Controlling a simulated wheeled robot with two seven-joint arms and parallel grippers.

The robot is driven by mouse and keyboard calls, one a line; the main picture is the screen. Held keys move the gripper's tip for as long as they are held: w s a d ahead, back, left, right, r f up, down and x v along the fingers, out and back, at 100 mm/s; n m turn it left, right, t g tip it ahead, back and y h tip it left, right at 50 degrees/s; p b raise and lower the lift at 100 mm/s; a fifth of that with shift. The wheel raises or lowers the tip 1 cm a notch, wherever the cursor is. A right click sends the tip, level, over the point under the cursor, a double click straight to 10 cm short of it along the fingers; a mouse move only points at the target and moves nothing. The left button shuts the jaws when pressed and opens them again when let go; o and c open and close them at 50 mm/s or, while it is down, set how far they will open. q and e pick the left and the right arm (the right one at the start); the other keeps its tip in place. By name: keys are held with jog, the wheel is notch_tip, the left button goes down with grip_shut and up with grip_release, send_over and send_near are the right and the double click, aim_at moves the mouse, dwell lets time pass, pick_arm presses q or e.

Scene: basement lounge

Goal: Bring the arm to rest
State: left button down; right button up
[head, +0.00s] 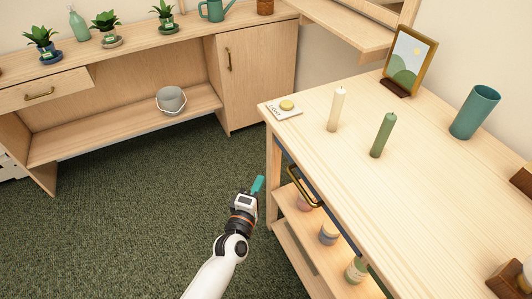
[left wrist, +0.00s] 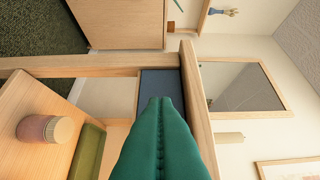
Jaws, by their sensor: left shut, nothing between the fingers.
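My left gripper (head: 258,184) reaches in from the bottom of the head view, a white arm with teal fingers. It is in the air above the green carpet, just left of the wooden table's front corner. The fingers are shut with nothing between them. In the left wrist view the teal fingers (left wrist: 158,125) lie together, pointing toward the table's edge, and a gap to it cannot be judged. My right gripper does not show in either view.
The wooden table (head: 440,180) on the right carries a cream candle (head: 337,110), a green candle (head: 383,136), a picture frame (head: 409,60) and a teal vase (head: 475,112). Jars stand on its lower shelf (head: 285,205). Carpet (head: 120,225) at left is clear.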

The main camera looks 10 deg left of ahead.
pick_arm(q)
jog(key=s+a+f+m+g+p, duration=0.15)
jog(key=s+f+m+g, duration=0.45)
jog(key=f, duration=0.6)
jog(key=s+a+f+m+g+p, duration=0.1)
jog(key=s+a+f+m+g, duration=0.15)
jog(key=s+f, duration=0.75)
jog(key=s+a+f+m+g+y+p, duration=0.1)
jog(key=s+a+f+m+g, duration=0.1)
jog(key=s+f, duration=0.3)
jog(key=s+a+f+m+g+y+p, duration=0.1)
jog(key=s+a+f+m+g, duration=0.2)
jog(key=s, duration=1.1)
jog(key=s+a+f+m+g+y+p, duration=0.1)
jog(key=s+a+f+m+g, duration=0.2)
jog(key=s, duration=0.7)
notch_tip(320, 180, down, 4)
jog(key=a+m, duration=0.2)
jog(key=shift+s+a+f, duration=0.15)
jog(key=shift+a, duration=0.25)
jog(key=shift+d, duration=0.1)
